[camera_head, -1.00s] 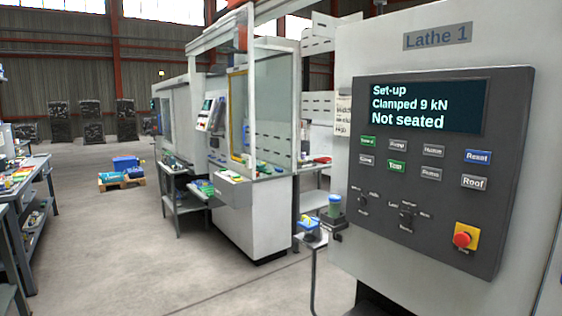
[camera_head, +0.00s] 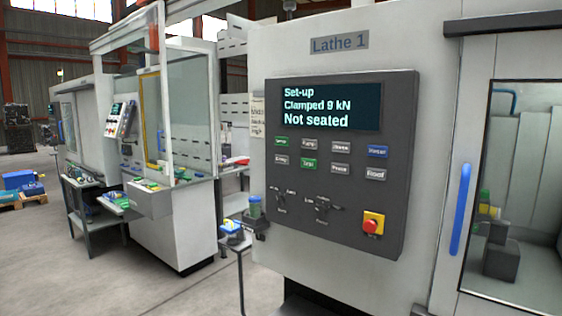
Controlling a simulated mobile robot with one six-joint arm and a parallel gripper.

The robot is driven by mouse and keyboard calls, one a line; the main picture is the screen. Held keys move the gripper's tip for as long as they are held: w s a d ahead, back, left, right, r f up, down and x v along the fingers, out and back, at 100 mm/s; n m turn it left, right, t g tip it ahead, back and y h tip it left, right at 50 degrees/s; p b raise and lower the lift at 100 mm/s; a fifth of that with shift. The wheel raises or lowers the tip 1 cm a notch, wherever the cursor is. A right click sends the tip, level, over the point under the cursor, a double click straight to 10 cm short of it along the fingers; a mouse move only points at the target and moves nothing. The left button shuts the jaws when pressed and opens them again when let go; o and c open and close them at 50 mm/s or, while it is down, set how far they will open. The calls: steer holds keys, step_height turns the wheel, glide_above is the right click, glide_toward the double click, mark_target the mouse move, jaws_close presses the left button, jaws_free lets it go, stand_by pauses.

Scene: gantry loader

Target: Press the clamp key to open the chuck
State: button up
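The control panel (camera_head: 340,215) of Lathe 1 is upright on the machine front, right of the middle. Its display (camera_head: 329,106) reads "Set-up", "Clamped 9 kN", "Not seated". Two rows of small keys are below it. The far left key of the lower row (camera_head: 281,160) is grey, with a blurred label that may be the clamp key's; I cannot tell for sure. Two keys are green: one at the upper left (camera_head: 282,141) and one in the lower row (camera_head: 309,163). The reset key (camera_head: 377,151) is blue and the roof key (camera_head: 375,174) grey. The chuck cannot be made out. My gripper is not in view.
A red emergency button on a yellow plate (camera_head: 373,223) and rotary selectors (camera_head: 322,206) are low on the panel. The lathe door with a blue handle (camera_head: 461,208) is at the right. A small stand (camera_head: 233,243) is left of the lathe. Open floor (camera_head: 50,270) is at left.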

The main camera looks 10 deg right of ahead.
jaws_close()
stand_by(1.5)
